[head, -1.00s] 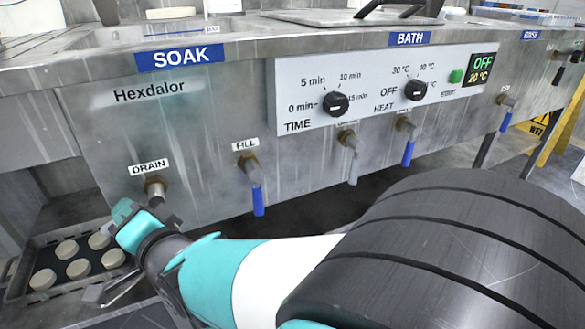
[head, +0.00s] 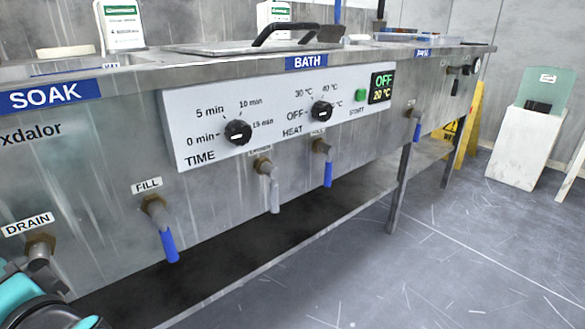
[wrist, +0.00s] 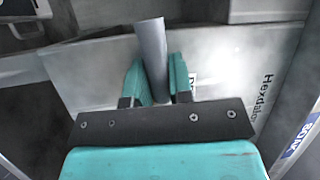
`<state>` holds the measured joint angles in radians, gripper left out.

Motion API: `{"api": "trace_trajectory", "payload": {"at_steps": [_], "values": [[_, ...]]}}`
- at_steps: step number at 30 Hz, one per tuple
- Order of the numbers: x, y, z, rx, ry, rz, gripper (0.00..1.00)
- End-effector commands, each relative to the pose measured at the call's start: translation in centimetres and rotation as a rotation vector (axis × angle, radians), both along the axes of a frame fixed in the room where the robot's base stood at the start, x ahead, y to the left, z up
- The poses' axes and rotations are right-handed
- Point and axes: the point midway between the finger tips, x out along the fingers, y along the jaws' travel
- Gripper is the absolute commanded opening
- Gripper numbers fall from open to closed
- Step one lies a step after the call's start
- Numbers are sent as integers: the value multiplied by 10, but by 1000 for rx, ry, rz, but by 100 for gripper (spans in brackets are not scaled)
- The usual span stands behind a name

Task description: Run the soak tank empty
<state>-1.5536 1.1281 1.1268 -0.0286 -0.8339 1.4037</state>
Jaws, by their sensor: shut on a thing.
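The soak tank's steel front (head: 95,160) fills the left of the head view, under its SOAK label (head: 44,95). Its brass drain valve (head: 40,246) sits low at the left edge, below the DRAIN label. My gripper (wrist: 156,85) is shut on the grey drain lever (wrist: 151,48), which stands between the teal jaws in the wrist view. In the head view only part of my gripper shows at the lower left corner, covering most of that lever. How far the lever is turned I cannot tell. The fill valve's blue lever (head: 169,245) hangs down. The water level is not visible.
The bath's time knob (head: 238,132), heat knob (head: 321,111) and display reading OFF (head: 383,80) are to the right. A grey lever (head: 274,193) and a blue lever (head: 328,172) hang below them.

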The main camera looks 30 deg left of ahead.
Motion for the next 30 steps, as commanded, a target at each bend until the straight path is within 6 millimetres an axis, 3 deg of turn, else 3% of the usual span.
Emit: {"api": "trace_trajectory", "payload": {"at_steps": [2,3,5,6,14,19,30], "values": [[-3,0,-1,-2,3,5,0],[-3,0,-1,-2,2,5,30],[-2,0,-1,-2,2,4,44],[-1,0,0,-1,2,3,46],[1,-1,0,-1,0,-1,46],[1,-12,0,-2,0,-1,46],[1,-77,-9,-5,1,0,46]]}}
